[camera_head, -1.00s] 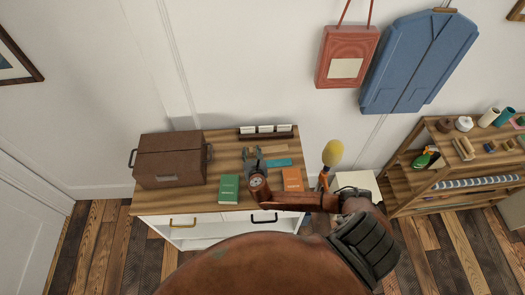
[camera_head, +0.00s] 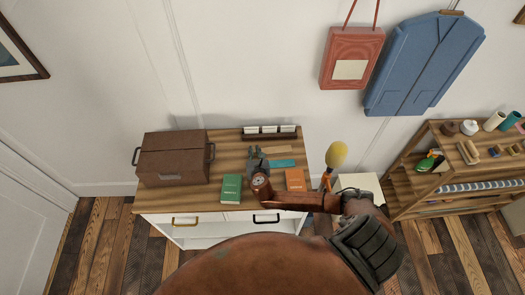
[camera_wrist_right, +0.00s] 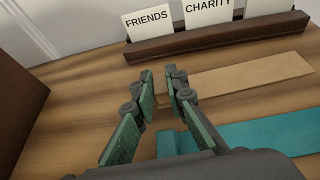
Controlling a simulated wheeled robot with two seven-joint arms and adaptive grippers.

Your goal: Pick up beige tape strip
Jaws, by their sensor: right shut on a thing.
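The beige tape strip (camera_head: 276,150) lies on the wooden top of the cabinet, in front of the card rack. In the right wrist view the strip (camera_wrist_right: 250,75) runs from between my fingertips off to the right. My right gripper (camera_head: 258,153) is at the strip's left end. In the wrist view the gripper's green-padded fingers (camera_wrist_right: 160,80) are drawn close together on that end. The strip looks flat at table level; whether it is lifted at all I cannot tell. My left gripper is not in view.
A teal strip (camera_head: 283,163) lies just in front of the beige one. A green book (camera_head: 231,188) and an orange book (camera_head: 295,179) are near the front edge. A brown box (camera_head: 173,160) stands at left, the card rack (camera_head: 269,132) behind.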

